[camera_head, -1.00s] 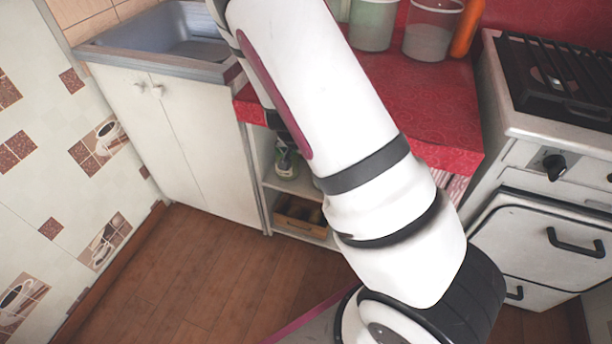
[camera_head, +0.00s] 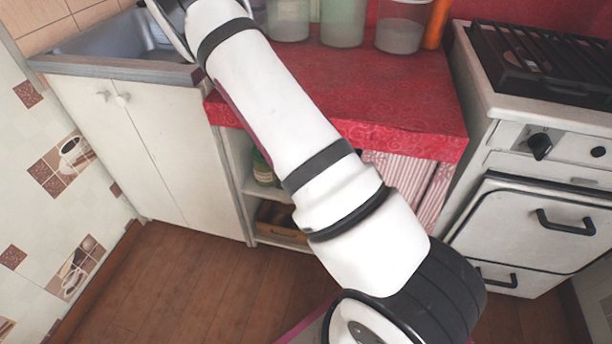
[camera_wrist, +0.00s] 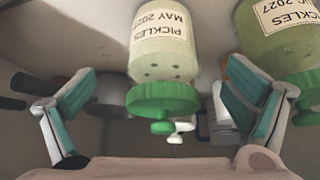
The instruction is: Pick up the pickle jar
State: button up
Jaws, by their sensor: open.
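A pickle jar (camera_wrist: 164,58) with pale contents, a green lid and a label reading PICKLES MAY 2027 shows upside down in the middle of the wrist view. A second, greener jar (camera_wrist: 280,30) with a similar label is at the upper right, partly cut off. My gripper (camera_wrist: 162,75) is open and empty, with one finger on each side of the middle jar. I see no finger touching it. In the head view my gripper is out of frame at the top. A pale green container (camera_head: 343,20) stands there on the red counter; I cannot tell whether it is either jar.
The red counter (camera_head: 385,90) has bare room at its front. Pale containers (camera_head: 403,28) (camera_head: 288,18) and an orange item (camera_head: 436,22) stand at its back. The stove (camera_head: 545,65) is at right, the sink (camera_head: 105,40) at left. Shelves below hold a bottle (camera_head: 263,168) and a crate (camera_head: 280,222).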

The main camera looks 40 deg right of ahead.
jog(key=b+x, duration=0.1)
jog(key=x, duration=0.1)
jog(key=b+x, duration=0.1)
jog(key=x, duration=0.2)
jog(key=shift+w+d, duration=0.15)
jog(key=shift+w, duration=0.15)
jog(key=shift+r, duration=0.1)
jog(key=c, duration=1.8)
jog(key=shift+c, duration=1)
jog(key=shift+r, duration=0.1)
